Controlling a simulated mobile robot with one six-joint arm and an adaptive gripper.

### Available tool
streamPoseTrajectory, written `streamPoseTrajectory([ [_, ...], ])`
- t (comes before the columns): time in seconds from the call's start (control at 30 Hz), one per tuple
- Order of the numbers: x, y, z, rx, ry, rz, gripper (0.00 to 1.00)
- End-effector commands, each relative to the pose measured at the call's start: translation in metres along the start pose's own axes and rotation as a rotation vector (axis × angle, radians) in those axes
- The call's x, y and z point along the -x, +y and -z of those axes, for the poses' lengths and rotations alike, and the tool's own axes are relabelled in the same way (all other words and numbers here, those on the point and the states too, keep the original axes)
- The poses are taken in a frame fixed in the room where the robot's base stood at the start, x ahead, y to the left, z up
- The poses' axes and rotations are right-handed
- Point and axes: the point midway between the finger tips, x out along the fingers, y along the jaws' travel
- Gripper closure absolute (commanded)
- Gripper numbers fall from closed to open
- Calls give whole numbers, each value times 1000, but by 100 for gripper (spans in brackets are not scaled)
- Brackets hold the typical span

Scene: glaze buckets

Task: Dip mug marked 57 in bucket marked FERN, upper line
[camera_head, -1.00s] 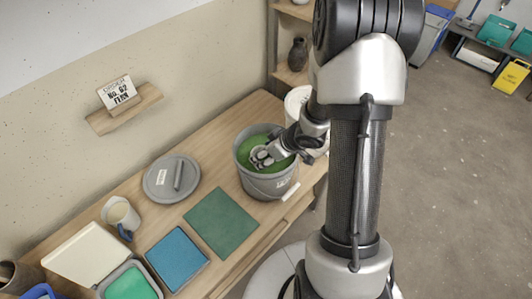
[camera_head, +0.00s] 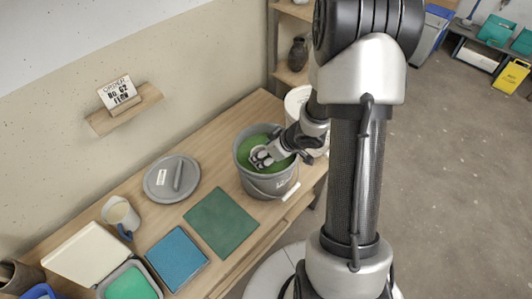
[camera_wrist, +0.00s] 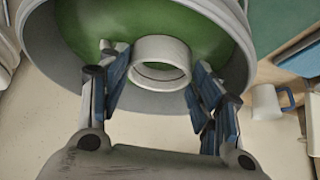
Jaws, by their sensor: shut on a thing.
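A pale mug (camera_wrist: 161,62) is held between the fingers of my gripper (camera_wrist: 155,75), which is shut on it. Its round rim or foot faces the wrist camera, and no number can be read on it. It also shows small in the head view (camera_head: 260,158), inside the mouth of a grey bucket (camera_head: 267,186) of green glaze (camera_head: 248,147). My gripper (camera_head: 266,155) reaches in from the right. In the wrist view, green surrounds the mug's far side; I cannot tell how deep it sits. The bucket's label is too small to read.
A grey lid (camera_head: 160,181), a green mat (camera_head: 221,221), a blue mat (camera_head: 177,260) and another mug (camera_head: 121,214) lie left of the bucket on the wooden table (camera_head: 150,216). A white bucket (camera_head: 295,100) stands close behind it. A lettered card (camera_head: 117,92) sits on a wall shelf.

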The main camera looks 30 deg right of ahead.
Motion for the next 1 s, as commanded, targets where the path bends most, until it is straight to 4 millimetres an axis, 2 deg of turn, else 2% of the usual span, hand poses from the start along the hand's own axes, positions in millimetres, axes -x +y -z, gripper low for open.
streamPoseTrajectory([
  [0.37, 4, 0, 3, 0, 1, 0, 92],
  [1.0, 52, 0, 34, 0, 1, 0, 92],
])
